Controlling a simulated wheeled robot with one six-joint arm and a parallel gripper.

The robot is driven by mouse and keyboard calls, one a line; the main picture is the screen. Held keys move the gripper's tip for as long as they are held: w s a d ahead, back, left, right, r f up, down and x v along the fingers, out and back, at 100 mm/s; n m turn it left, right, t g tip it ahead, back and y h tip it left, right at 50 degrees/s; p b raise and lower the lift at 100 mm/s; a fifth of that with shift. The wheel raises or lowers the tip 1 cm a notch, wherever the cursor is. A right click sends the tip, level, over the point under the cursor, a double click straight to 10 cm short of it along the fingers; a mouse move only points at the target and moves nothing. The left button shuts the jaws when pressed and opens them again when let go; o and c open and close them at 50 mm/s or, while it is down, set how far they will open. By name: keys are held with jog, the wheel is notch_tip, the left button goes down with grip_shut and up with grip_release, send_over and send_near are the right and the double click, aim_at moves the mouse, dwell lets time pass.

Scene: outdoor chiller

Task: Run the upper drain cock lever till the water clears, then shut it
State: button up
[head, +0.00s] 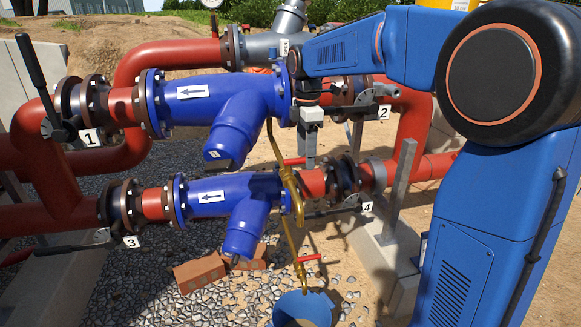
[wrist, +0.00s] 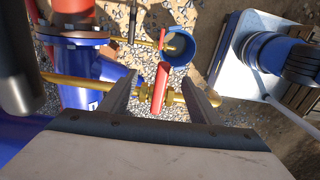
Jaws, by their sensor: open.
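The upper drain cock's red lever (wrist: 161,88) shows in the wrist view, lying across its brass pipe (wrist: 62,79). My gripper (wrist: 159,82) is open, one finger on each side of the lever with gaps between. In the head view my gripper (head: 309,148) points down, and the red lever (head: 294,161) shows beside it. The brass drain pipe (head: 274,143) comes down from the upper blue strainer (head: 215,105). A blue bucket (head: 303,309) stands below; it also shows in the wrist view (wrist: 188,52). I see no stream of water.
A lower red cock lever (head: 309,258) sits just above the bucket. The lower blue strainer (head: 228,193) and red pipes (head: 420,118) crowd the left and back. A grey post (head: 400,185) stands to the right. Bricks (head: 200,273) lie on the gravel.

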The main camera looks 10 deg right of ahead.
jog(key=shift+r, duration=3.45)
notch_tip(320, 180, up, 17)
jog(key=s+d+f+m+t, duration=0.2)
jog(key=s+f+m, duration=0.7)
jog(key=s+f, duration=0.7)
jog(key=s+d+f+m+t, duration=0.2)
jog(key=s+d+f+m, duration=0.3)
jog(key=s+f, duration=1.2)
jog(key=m, duration=0.4)
jog(key=shift+s+f+t, duration=0.2)
jog(key=shift+s+t, duration=0.1)
jog(key=shift+t, duration=0.1)
